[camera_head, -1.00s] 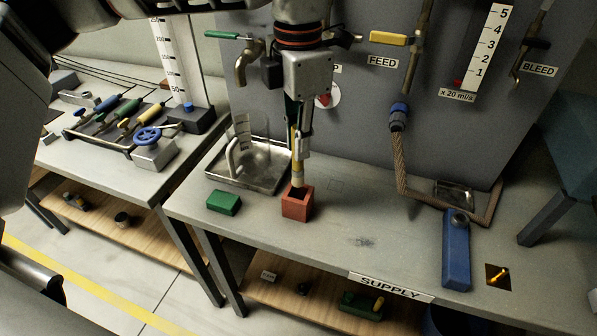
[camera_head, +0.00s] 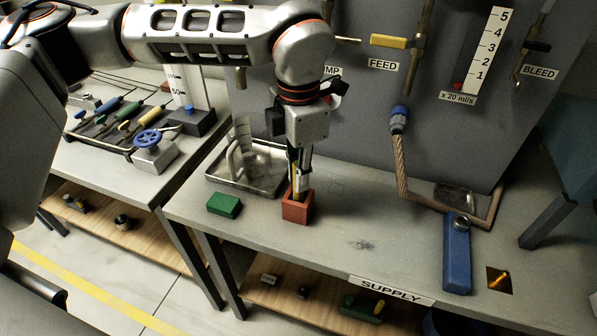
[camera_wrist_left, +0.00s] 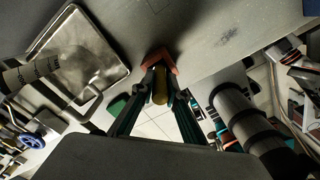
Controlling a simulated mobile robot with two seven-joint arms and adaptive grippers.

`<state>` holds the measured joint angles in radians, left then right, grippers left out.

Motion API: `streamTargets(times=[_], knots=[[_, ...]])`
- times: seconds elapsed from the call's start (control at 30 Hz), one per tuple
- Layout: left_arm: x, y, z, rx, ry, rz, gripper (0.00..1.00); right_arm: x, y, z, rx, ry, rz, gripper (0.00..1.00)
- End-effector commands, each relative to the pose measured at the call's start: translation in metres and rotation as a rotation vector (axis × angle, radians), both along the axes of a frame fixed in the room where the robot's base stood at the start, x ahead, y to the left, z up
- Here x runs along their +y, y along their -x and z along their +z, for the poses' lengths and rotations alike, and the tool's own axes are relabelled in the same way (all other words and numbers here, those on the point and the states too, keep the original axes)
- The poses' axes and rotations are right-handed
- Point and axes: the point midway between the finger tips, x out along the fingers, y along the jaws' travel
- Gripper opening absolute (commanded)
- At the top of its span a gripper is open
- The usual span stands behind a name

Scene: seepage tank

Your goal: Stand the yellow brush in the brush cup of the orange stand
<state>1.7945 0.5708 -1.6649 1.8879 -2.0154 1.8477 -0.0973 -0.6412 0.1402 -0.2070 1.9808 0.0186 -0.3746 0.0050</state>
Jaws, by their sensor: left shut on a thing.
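The orange stand (camera_head: 297,209), a small red-orange square cup, stands on the bench beneath my left gripper. My left gripper (camera_head: 298,180) points down and is shut on the yellow brush (camera_head: 296,181), which is upright and mostly hidden by the fingers. The brush's lower end reaches the cup's opening and appears to be inside it; its tip is hidden. In the left wrist view the brush (camera_wrist_left: 160,86) shows between the two fingers, with the stand's orange rim (camera_wrist_left: 158,56) around its far end. My right gripper is not in view.
A green block (camera_head: 224,205) lies left of the stand. A metal tray (camera_head: 262,184) with a pale curved object is behind it. A blue box (camera_head: 457,255) and a brown hose (camera_head: 400,165) are to the right. The bench between stand and blue box is clear.

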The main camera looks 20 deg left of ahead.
Motion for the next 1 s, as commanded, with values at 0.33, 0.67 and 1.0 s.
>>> streamTargets(times=[0.33,0.67,1.0], knots=[[0.0,0.0,-0.001,0.001,-0.001,0.0,0.31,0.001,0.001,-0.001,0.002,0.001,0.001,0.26],[0.0,-0.001,0.018,-0.005,-0.001,0.001,0.31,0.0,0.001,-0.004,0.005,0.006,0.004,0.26],[-0.006,0.0,0.069,-0.002,-0.001,0.0,0.31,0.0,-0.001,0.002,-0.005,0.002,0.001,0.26]])
